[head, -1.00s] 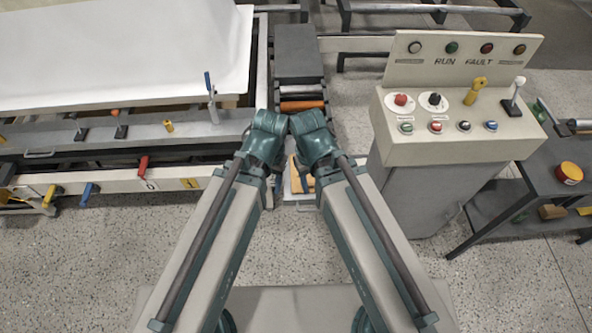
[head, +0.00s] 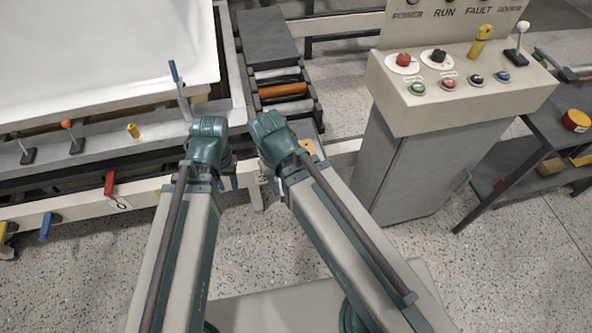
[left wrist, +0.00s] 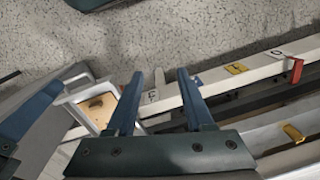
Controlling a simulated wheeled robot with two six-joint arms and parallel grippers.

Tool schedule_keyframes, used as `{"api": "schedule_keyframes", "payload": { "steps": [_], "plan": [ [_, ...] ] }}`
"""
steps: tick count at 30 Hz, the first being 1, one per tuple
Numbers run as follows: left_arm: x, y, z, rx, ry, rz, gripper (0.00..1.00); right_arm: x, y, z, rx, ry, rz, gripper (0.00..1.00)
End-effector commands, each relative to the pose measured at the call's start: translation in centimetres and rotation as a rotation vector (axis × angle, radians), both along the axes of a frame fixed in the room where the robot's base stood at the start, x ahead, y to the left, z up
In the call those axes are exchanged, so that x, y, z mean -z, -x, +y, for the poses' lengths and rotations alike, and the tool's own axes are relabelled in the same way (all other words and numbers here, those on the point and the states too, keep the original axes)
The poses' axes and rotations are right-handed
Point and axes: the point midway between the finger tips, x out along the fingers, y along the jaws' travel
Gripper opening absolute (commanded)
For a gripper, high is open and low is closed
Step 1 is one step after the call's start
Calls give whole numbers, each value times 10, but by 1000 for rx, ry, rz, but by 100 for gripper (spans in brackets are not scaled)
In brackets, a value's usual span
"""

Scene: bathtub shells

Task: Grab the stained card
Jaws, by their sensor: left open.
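A tan card with dark marks (left wrist: 97,105) lies in a pale frame or tray (left wrist: 75,112) in the left wrist view, left of my left gripper. In the head view, a small tan patch (head: 306,147) shows beside my right arm and is mostly covered by it; it looks like the same card. My left gripper (left wrist: 160,76) is open, its two blue fingers apart with nothing between them. The card is outside the fingers. In the head view both grippers are largely hidden under my folded arms, and I cannot make out the right one's jaws.
A roller conveyor (head: 285,90) with a dark block (head: 268,37) runs ahead. A control console (head: 455,95) stands at the right, and a dark cart (head: 530,150) beyond it. Speckled floor lies in front.

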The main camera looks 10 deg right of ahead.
Motion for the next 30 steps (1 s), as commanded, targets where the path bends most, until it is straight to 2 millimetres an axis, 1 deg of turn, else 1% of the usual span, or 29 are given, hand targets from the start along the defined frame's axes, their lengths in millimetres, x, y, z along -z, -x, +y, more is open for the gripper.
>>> {"api": "schedule_keyframes", "payload": {
  "steps": [1,3,8,9,13,15,17,18,21,23,24,25,28,30],
  "plan": [
    [35,-3,5,-14,5,-3,52,35,0,0,0,0,0,50],
    [59,-6,10,-28,13,-8,52,59,0,0,-1,1,-1,50],
    [113,-14,21,-55,35,-19,52,112,0,0,-2,1,-1,50],
    [126,-16,23,-60,43,-22,52,126,0,0,-2,1,-1,50],
    [169,-23,29,-60,77,-28,52,169,0,0,-3,1,-2,50],
    [192,-27,30,-48,105,-31,52,191,-1,0,-3,1,-2,50],
    [210,-32,29,-30,134,-34,52,211,-1,0,-3,1,-2,50],
    [222,-35,27,-11,158,-36,52,223,-1,0,-4,1,-3,50],
    [248,-44,19,64,237,-46,52,251,-1,0,-4,1,-3,50],
    [261,-52,9,139,308,-58,52,268,-1,0,-4,2,-3,50],
    [268,-59,-1,209,368,-73,52,278,-1,0,-5,2,-3,50],
    [269,-64,-10,270,420,-90,52,283,-1,0,-5,2,-3,50],
    [259,-78,-40,474,574,-164,52,289,-1,0,-5,2,-3,50],
    [246,-88,-61,617,677,-237,52,291,-1,0,-5,2,-3,50]
  ]
}}
